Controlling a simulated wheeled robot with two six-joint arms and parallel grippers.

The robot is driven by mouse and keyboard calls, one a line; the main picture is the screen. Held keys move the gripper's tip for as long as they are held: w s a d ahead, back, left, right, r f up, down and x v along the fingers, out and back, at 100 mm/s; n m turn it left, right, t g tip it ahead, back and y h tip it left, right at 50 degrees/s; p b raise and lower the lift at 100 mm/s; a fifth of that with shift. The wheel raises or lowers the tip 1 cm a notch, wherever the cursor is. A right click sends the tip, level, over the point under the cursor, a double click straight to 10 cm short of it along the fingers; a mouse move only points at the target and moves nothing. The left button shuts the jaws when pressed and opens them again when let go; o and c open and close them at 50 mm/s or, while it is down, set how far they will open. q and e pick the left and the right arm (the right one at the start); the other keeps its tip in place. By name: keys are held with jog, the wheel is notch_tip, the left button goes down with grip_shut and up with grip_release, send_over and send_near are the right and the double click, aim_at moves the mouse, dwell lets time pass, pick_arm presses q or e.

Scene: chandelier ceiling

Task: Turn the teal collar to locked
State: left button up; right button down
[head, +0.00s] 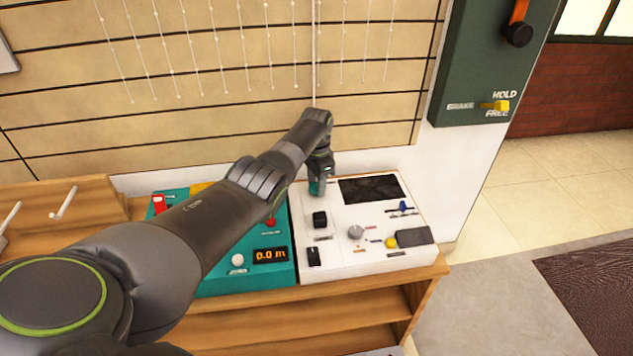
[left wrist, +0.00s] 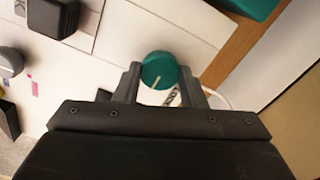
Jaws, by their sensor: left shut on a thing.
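The teal collar (left wrist: 158,68) is a round knob with a pale pointer line, in the left wrist view. It stands on the white panel (head: 340,258) in the head view, near the panel's back left corner. My left gripper (left wrist: 160,78) is shut on the collar, one finger on each side of it. In the head view the left gripper (head: 318,186) points down there and mostly hides the collar. A label beside the collar is partly covered by the gripper and cannot be read. My right gripper is not in view.
The white panel also carries black switches (head: 320,219), a grey knob (head: 356,232), a blue lever (head: 403,206) and a dark screen (head: 371,190). Left of it is a teal console (head: 228,278) with a "0.0 m" display (head: 270,254). A dark green box (head: 480,70) hangs at the right.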

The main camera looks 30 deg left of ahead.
pick_arm(q)
jog(key=o, duration=1)
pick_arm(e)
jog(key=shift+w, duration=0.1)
pick_arm(q)
jog(key=shift+r, duration=0.1)
jog(key=shift+r, duration=0.25)
notch_tip(320, 180, up, 9)
jog(key=p, duration=0.2)
notch_tip(320, 180, up, 8)
send_over(316, 185)
jog(key=shift+d+f+p, duration=0.1)
jog(key=shift+d+p, duration=0.05)
jog(key=shift+p, duration=0.15)
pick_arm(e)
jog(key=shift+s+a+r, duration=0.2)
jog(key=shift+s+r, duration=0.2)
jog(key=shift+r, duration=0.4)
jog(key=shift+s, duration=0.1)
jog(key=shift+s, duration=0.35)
